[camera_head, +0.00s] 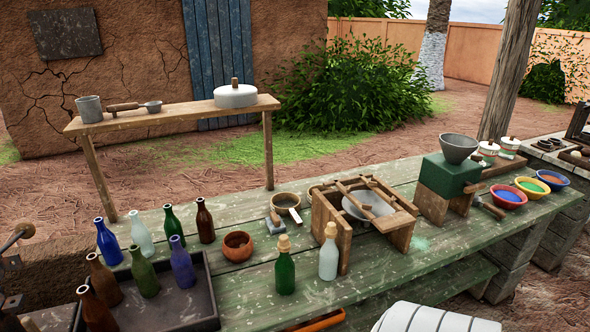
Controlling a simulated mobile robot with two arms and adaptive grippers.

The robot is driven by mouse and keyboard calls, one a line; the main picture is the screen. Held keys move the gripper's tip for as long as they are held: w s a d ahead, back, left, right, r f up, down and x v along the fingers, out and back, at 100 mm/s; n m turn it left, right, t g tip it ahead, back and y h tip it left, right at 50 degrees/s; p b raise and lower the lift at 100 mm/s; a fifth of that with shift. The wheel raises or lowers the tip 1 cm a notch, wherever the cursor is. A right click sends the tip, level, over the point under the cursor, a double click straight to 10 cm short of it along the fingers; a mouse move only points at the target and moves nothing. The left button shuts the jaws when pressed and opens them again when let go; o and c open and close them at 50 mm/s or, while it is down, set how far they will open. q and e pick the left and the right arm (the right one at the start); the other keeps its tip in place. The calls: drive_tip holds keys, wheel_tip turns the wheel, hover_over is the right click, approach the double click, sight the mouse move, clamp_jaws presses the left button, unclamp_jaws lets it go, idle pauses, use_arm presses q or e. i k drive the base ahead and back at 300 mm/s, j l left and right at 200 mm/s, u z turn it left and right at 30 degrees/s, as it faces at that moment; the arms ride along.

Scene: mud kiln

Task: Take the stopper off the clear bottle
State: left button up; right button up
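A clear, whitish bottle (328,260) stands upright on the green worn table, in front of the wooden frame. A tan stopper (331,231) sits in its neck. Right beside it on the left stands a green bottle (285,272) with a similar stopper (284,243). A second pale bottle (142,235), with no stopper visible, stands at the back left among other bottles. Neither of my grippers is in view.
The green table (255,305) has a dark tray (185,306) with several coloured bottles at left. A wooden frame (344,240) holding a metal bowl stands close behind the clear bottle. A raised wooden shelf (180,117) spans the back left. Table in front of the stoppered bottles is mostly bare.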

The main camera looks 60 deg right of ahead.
sight(329, 253)
drive_tip(key=z, duration=2)
